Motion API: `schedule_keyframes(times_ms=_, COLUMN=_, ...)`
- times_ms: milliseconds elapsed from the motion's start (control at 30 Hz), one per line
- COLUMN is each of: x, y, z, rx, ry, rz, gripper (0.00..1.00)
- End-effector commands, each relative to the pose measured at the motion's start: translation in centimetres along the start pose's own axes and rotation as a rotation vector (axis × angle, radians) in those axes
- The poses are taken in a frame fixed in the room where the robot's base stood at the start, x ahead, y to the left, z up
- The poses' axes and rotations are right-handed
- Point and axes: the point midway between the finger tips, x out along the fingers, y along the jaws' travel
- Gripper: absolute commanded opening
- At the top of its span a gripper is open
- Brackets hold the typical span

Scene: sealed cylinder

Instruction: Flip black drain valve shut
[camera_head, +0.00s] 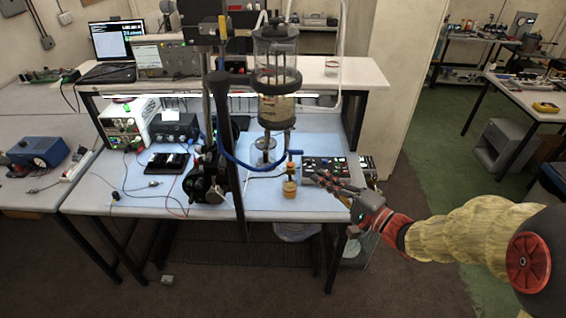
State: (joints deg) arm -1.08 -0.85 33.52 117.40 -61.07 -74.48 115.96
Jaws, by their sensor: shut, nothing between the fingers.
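A clear sealed cylinder (275,82) with black end caps stands upright on a stand at the bench's middle. A small valve-like fitting (291,170) with a yellowish body and blue top sits below and to the right of it, near the end of a curved blue hose (240,162). I cannot clearly make out a black drain valve or its lever position; dark parts under the cylinder are too small to tell. My gripper (318,178) is shut and empty. It reaches in from the right, just right of the fitting, and appears apart from it.
A black control box (325,169) lies behind my gripper on the light blue bench top (262,202). A dark vertical post (222,120) with equipment stands to the left. A power supply (124,122) and cables fill the bench's left side. A raised shelf (350,74) runs behind.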

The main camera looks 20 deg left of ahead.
Motion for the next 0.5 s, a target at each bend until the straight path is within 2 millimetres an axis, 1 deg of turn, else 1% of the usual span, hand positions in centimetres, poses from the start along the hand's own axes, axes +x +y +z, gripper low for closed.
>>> schedule_keyframes(times_ms=133, x=0.6, y=0.0, z=0.0, rx=0.0, ry=0.0, rz=0.0, gripper=0.0)
schedule_keyframes(times_ms=233, x=1.8, y=0.1, z=0.1, rx=0.0, ry=-0.003, rz=0.001, gripper=0.0)
schedule_keyframes(times_ms=367, x=4.1, y=0.0, z=0.1, rx=-0.001, ry=-0.004, rz=0.001, gripper=0.0)
schedule_keyframes(times_ms=500, x=6.9, y=0.0, z=0.1, rx=-0.001, ry=-0.003, rz=0.0, gripper=0.0)
